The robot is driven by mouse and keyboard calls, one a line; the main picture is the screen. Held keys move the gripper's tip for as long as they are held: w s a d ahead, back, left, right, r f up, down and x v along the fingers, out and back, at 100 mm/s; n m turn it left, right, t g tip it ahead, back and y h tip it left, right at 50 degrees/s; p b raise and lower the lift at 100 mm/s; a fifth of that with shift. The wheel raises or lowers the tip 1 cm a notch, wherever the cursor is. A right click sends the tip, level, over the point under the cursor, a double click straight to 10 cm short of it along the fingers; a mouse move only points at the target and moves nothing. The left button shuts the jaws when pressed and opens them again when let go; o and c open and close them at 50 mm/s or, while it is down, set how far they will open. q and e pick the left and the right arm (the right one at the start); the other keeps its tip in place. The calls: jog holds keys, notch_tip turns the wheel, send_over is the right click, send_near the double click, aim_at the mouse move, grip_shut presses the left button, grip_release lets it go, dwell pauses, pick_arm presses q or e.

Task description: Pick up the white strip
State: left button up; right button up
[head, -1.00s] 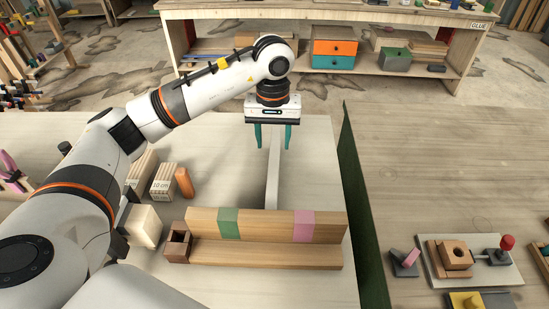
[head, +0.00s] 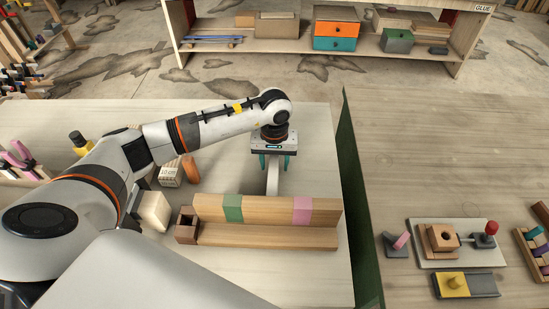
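The white strip (head: 272,181) lies lengthwise on the pale table, behind the wooden stringer. Its far part is hidden under my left gripper. My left gripper (head: 274,163) is over the strip, with its two green fingers pointing down and spread on either side of it. The fingertips are low, and I cannot tell whether they touch the table. The fingers look apart from the strip. My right gripper is not in view.
The wooden stringer (head: 268,238) with green and pink bands lies in front of the strip, a small brown box (head: 187,226) at its left end. Pale blocks (head: 155,211) stand left. A dark green divider (head: 350,170) runs along the right. A shelf bench (head: 320,35) stands behind.

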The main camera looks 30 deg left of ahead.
pick_arm(q)
grip_shut()
jog(key=shift+r, duration=0.15)
